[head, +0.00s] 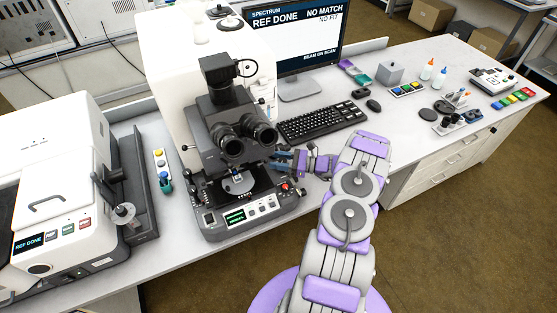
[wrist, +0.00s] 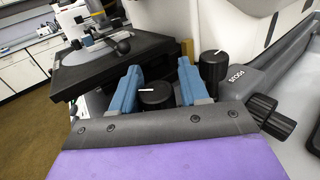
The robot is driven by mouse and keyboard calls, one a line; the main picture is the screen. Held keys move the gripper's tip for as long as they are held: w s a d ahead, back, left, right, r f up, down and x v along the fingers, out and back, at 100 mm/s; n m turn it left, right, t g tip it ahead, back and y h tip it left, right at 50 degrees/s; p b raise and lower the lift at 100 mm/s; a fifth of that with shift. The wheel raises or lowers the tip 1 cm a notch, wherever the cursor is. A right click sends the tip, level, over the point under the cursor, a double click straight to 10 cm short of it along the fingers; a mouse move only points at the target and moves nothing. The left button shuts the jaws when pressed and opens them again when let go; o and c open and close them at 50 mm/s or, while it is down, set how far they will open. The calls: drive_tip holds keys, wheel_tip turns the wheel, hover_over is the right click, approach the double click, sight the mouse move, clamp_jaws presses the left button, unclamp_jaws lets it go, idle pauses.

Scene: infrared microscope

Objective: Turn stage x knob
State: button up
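My gripper (wrist: 158,85) is open, with its two blue fingers apart. A black round knob with a white line on top (wrist: 156,97) shows between the fingers; the left finger looks close to it, and I cannot tell whether they touch. A second, taller black knob with a white mark (wrist: 214,68) stands to the right, just beyond the right finger. No label tells which one is the stage x knob. The black microscope stage (wrist: 110,68) is at the upper left. In the head view my gripper (head: 284,160) is at the right side of the microscope (head: 228,125), and the knobs are hidden.
Black focus knobs (wrist: 268,112) stick out of the grey microscope base beside the word FOCUS, right of my gripper. The keyboard (head: 322,122) and monitor (head: 298,35) are behind my arm. A white instrument (head: 62,190) stands at the left of the bench.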

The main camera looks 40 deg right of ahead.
drive_tip(key=shift+a+r, duration=0.1)
drive_tip(key=shift+a, duration=0.05)
drive_tip(key=c, duration=0.6)
drive_tip(key=shift+w, duration=0.1)
drive_tip(key=shift+w+d+m+t+h+b, duration=0.1)
drive_tip(key=shift+m+t+h+b, duration=0.2)
drive_tip(key=shift+m+t+h, duration=0.55)
drive_tip(key=shift+w+d+m+t+h+b, duration=0.1)
drive_tip(key=shift+m+t+h+b, duration=0.15)
drive_tip(key=shift+m+t+h, duration=0.6)
drive_tip(key=shift+d+m+t+h+b, duration=0.15)
drive_tip(key=shift+m+h+b, duration=0.4)
drive_tip(key=shift+h, duration=0.6)
drive_tip(key=shift+d+m+t+h+b, duration=0.15)
drive_tip(key=shift+m+h+b, duration=0.2)
drive_tip(key=shift+m+h, duration=0.55)
drive_tip(key=shift+r+h, duration=0.1)
drive_tip(key=shift+h, duration=0.45)
drive_tip(key=o, duration=1)
drive_tip(key=shift+d, duration=0.15)
drive_tip(key=shift+c, duration=0.2)
